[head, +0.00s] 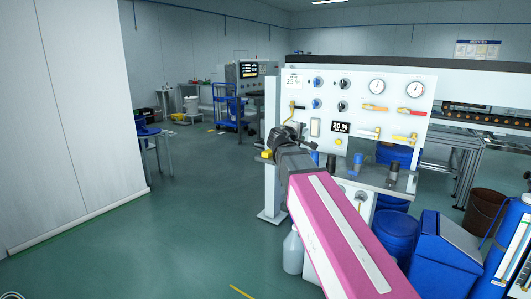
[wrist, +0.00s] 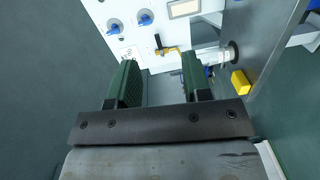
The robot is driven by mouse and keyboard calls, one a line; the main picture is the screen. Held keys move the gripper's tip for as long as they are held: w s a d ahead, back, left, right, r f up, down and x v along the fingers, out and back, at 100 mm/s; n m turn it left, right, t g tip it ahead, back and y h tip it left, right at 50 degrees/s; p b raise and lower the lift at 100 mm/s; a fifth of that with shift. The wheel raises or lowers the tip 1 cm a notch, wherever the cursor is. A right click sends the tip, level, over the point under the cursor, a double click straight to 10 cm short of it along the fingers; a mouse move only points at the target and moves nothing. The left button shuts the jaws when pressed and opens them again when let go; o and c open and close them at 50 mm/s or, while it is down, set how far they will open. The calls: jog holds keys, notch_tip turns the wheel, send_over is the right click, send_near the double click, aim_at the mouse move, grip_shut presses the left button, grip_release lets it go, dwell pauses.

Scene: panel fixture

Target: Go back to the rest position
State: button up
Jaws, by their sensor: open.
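My gripper (head: 283,137) is in front of the left part of the white panel (head: 362,90) in the head view, at the end of my pink arm. In the wrist view my gripper (wrist: 158,78) shows two dark green fingers set apart, with nothing held between them. A yellow block (wrist: 240,82) is to the right of the fingers.
A grey shelf (head: 375,182) with dark and blue fittings juts out below. Blue bins (head: 440,255) stand at lower right. The green floor (head: 180,220) at left is clear.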

jog(key=s+d+f+m+g+y, duration=0.1)
jog(key=s+d+f+m+g, duration=0.15)
jog(key=f, duration=0.65)
jog(key=s+d+f+m+g+y, duration=0.1)
jog(key=s+d+f+g+y, duration=0.15)
jog(key=f, duration=0.65)
jog(key=s+d+f+m+g, duration=0.2)
jog(key=s+f+g, duration=0.15)
jog(key=f, duration=0.65)
jog(key=s+a+f+m+g+y, duration=0.2)
jog(key=s+f+m+g+y, duration=0.3)
jog(key=s+f, duration=1)
notch_tip(320, 180, down, 2)
jog(key=shift+s+y, duration=0.15)
jog(key=shift+y, duration=0.5)
jog(key=shift+a+g, duration=0.1)
jog(key=shift+g, duration=0.15)
